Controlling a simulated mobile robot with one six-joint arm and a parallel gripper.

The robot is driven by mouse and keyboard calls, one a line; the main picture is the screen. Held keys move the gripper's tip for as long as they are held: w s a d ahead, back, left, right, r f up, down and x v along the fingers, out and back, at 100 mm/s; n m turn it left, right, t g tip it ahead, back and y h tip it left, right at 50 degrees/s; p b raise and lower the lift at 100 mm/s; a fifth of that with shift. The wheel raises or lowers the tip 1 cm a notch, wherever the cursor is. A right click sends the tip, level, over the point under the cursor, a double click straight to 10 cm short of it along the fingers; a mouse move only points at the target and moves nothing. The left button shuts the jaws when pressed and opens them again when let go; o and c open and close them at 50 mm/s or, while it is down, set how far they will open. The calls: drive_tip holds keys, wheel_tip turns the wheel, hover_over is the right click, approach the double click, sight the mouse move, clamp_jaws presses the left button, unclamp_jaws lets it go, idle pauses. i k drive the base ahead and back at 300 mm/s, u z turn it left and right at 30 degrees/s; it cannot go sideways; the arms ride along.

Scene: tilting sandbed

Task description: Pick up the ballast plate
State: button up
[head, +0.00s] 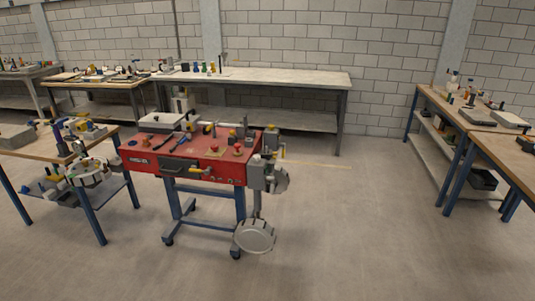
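No part I can be sure is the ballast plate shows at this distance. A round grey disc (255,236) hangs low at the right end of the red bench unit (150,163), below a grey rod; I cannot tell whether it is the ballast plate. Above it, a grey bracket-like assembly (266,174) sits at the unit's right end. The red unit carries several small parts, among them red knobs (238,147) and a pale flat piece at its back left. My gripper is not in view.
A wooden table (40,150) with blue legs and loaded shelf stands close at the left. A long grey bench (300,78) lines the back wall. More loaded tables (450,108) stand at the right. The floor (340,215) between the red unit and right tables is clear.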

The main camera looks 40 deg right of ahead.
sight(263, 155)
drive_tip(key=u, duration=0.05)
drive_tip(key=i, duration=1)
drive_tip(key=z, duration=0.05)
